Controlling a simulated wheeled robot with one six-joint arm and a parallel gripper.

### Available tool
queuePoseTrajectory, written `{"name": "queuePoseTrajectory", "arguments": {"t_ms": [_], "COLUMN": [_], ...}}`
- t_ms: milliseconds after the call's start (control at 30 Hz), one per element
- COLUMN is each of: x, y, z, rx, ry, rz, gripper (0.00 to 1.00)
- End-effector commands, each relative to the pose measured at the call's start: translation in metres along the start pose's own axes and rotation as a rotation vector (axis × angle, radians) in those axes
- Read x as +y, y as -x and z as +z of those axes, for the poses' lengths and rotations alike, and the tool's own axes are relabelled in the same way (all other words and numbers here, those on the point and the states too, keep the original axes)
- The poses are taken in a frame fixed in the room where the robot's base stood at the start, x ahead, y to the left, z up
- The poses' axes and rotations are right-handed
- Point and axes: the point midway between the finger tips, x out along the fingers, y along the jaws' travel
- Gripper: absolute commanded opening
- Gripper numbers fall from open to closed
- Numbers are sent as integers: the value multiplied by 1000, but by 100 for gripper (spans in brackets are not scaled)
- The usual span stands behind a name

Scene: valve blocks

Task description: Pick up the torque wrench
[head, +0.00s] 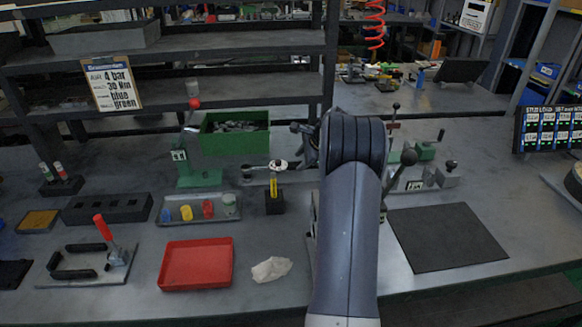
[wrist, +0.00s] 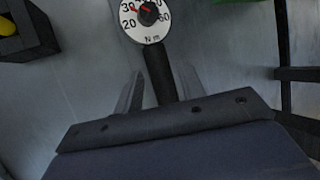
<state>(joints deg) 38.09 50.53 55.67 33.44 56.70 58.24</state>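The torque wrench has a round white dial marked N m and a black handle. In the wrist view its dial (wrist: 150,14) is at the top, and its handle (wrist: 160,72) runs down towards my gripper (wrist: 162,78). My gripper is open, with one finger on each side of the handle and a visible gap to it. I cannot tell whether the fingers are level with the handle or above it. In the head view the wrench's dial (head: 278,165) shows on the bench, left of my arm.
A black block (head: 274,203) with a yellow-handled tool stands close in front of the dial. A green bin (head: 235,144) and a green toggle press (head: 198,176) are behind to the left. A red tray (head: 197,284) and crumpled cloth (head: 271,269) lie in front. A dark mat (head: 447,238) lies bare at right.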

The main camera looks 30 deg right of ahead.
Motion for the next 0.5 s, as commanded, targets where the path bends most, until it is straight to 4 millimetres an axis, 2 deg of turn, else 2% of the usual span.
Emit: {"name": "queuePoseTrajectory", "arguments": {"t_ms": [300,500], "x": [3,3], "y": [-43,-47], "z": [0,0], "rx": [0,0], "ry": [1,0], "rz": [1,0], "gripper": [38,38]}}
